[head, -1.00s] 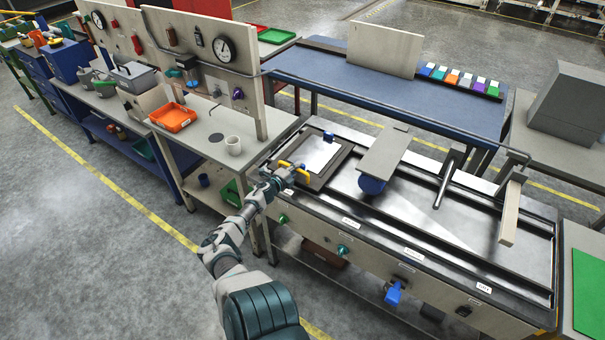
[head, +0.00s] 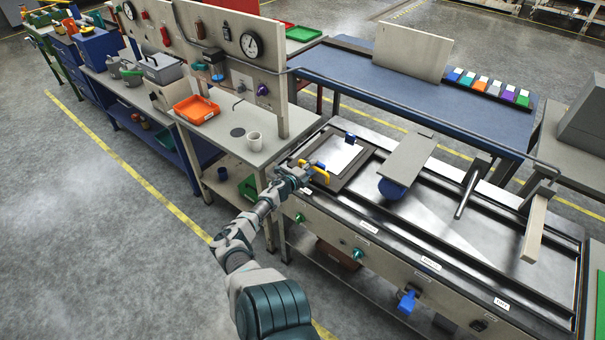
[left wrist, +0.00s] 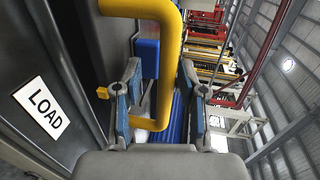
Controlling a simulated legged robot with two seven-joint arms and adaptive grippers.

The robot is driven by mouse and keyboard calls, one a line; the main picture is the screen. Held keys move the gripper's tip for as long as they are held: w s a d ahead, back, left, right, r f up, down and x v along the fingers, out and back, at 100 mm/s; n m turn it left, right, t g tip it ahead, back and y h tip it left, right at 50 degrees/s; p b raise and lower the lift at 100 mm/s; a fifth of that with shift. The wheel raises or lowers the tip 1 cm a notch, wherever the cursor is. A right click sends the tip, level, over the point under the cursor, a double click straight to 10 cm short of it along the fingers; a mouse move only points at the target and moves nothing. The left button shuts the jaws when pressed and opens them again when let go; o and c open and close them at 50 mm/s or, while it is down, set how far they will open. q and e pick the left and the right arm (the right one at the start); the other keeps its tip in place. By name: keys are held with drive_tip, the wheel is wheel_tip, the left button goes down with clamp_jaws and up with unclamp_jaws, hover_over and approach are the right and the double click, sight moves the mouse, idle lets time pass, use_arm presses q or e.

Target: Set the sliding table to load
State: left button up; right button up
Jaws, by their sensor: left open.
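The sliding table (head: 351,180) is a dark framed plate with a white sheet on it, at the left end of the press bench. Its yellow handle (head: 321,176) stands at the front left side. My left gripper (head: 309,173) is at this handle. In the left wrist view my left gripper (left wrist: 160,88) is open, with the yellow handle (left wrist: 171,65) between its two fingers. I cannot tell whether a finger touches it. A LOAD label (left wrist: 42,107) is on the dark panel at the left there. My right gripper is not in view.
The press head plate (head: 408,157) stands right of the sliding table, over a blue round part (head: 391,189). A beige bar (head: 534,228) lies further right.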

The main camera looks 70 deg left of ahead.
use_arm(q)
drive_tip(key=v, duration=1.1)
drive_tip(key=shift+s+a, duration=0.2)
drive_tip(key=shift+s, duration=0.45)
drive_tip(key=shift+d, duration=0.15)
drive_tip(key=shift+f, duration=0.1)
